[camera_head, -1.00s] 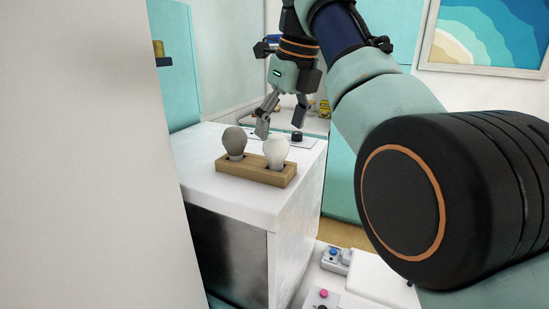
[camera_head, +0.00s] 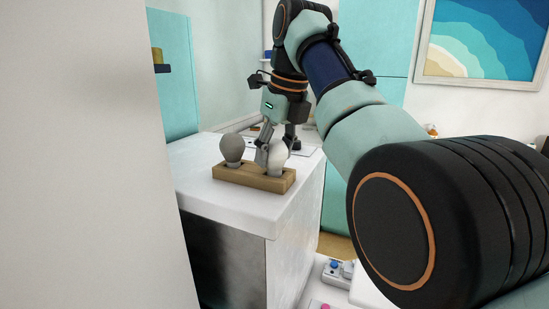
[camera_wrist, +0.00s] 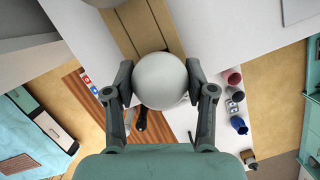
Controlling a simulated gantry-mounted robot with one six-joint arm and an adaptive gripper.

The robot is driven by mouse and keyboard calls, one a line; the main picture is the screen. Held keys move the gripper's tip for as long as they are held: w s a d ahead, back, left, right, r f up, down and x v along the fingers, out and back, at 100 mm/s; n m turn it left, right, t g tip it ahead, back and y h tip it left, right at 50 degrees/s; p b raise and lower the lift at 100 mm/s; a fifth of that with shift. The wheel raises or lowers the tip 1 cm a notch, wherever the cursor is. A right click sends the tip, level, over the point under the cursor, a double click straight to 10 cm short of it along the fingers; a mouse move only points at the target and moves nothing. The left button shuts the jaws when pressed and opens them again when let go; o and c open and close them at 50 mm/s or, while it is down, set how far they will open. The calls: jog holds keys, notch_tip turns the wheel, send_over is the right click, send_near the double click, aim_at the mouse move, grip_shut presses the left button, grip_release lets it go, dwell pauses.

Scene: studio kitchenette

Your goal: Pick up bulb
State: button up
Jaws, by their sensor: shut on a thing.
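A white bulb (camera_head: 279,152) stands upright at the right end of a wooden holder (camera_head: 240,178) on the white counter. My gripper (camera_head: 275,150) has come down over this bulb and is shut on it. In the wrist view the round white bulb (camera_wrist: 160,80) sits between the two fingers of my gripper (camera_wrist: 160,83), one on each side. A greyer bulb (camera_head: 232,148) stands at the left end of the holder, apart from my gripper. In the head view a finger partly hides the white bulb.
The white counter top (camera_head: 225,205) is clear in front of the holder. A pale wall (camera_head: 75,150) fills the left side of the head view. A lower surface at the bottom right holds a small device with a blue button (camera_head: 336,265).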

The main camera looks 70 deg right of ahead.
notch_tip(320, 180, up, 20)
jog(key=p, duration=2)
dwell(0.6)
